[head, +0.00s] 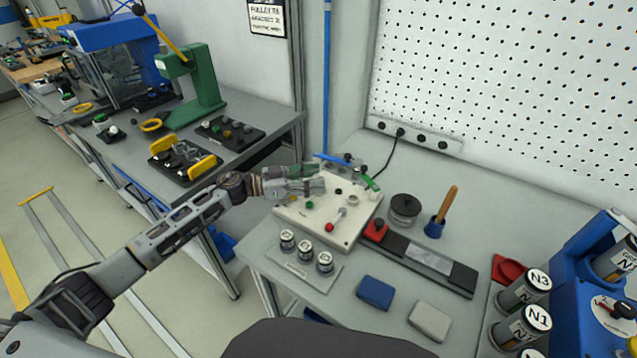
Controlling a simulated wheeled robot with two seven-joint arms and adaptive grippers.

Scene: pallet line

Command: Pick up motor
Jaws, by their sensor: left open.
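My left gripper (318,179) reaches in from the left and hangs over the far left part of a cream board (345,240) on the grey bench. It is open, with nothing seen between its fingers. Three small silver and dark cylinders with white labels (305,251) stand on a plate in front of the board. Larger labelled cylinders stand at the right: one reads N3 (521,290), one N1 (523,327). I cannot tell which cylinder is the motor. The gripper is apart from all of them. My right gripper is out of view.
Blue (375,292) and grey (430,320) blocks lie in front. A green press (196,85) stands on the left bench.

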